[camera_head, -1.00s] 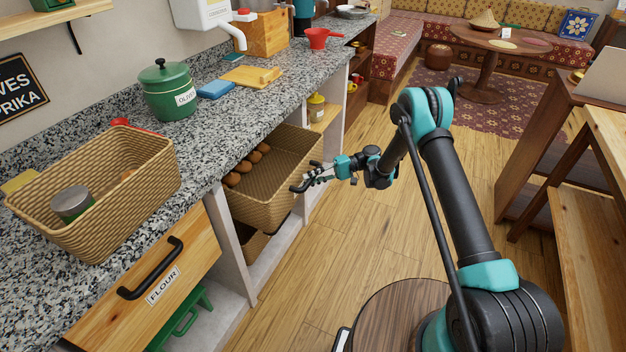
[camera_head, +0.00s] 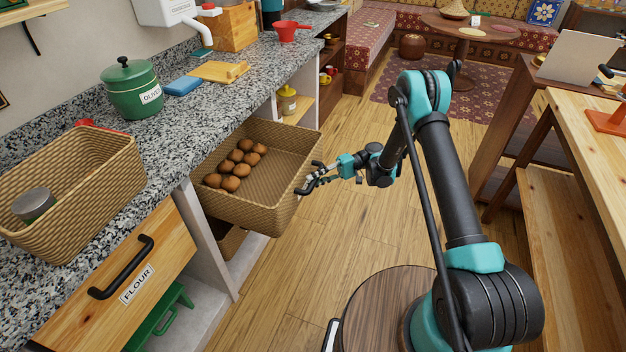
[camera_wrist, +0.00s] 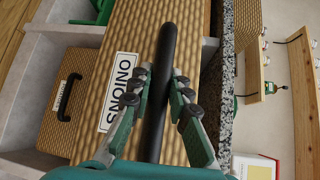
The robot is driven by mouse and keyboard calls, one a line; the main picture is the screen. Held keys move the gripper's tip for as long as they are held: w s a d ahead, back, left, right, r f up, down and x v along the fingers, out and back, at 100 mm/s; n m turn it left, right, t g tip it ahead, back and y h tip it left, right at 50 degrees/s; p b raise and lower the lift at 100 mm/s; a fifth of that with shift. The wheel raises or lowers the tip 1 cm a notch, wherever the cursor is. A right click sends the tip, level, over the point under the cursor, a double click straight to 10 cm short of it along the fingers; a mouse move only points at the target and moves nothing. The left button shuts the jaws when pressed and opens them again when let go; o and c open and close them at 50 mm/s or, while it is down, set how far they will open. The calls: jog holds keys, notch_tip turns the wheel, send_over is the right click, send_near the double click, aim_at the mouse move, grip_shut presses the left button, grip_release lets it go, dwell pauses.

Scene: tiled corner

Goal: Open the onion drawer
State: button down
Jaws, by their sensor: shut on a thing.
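The onion drawer (camera_head: 285,145) is a woven basket drawer under the granite counter. It stands pulled out, with several brown onions (camera_head: 236,167) showing inside at its counter side. In the wrist view its woven front carries a label reading ONIONS (camera_wrist: 120,92) and a black bar handle (camera_wrist: 158,90). My gripper (camera_head: 308,184) is at the drawer's front. In the wrist view my gripper (camera_wrist: 158,88) has one finger on each side of the handle and is shut on it. In the head view the handle is partly hidden by the gripper.
A second woven drawer (camera_head: 228,240) sits below. A wooden flour drawer (camera_head: 120,275) is to the left. The counter (camera_head: 190,115) holds a basket (camera_head: 75,195) and a green olive pot (camera_head: 132,88). A wooden bench (camera_head: 555,240) stands at right. Floor (camera_head: 340,230) between is clear.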

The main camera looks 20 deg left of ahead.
jog(key=c, duration=1.4)
grip_release()
jog(key=shift+w, duration=0.1)
jog(key=shift+v, duration=3.7)
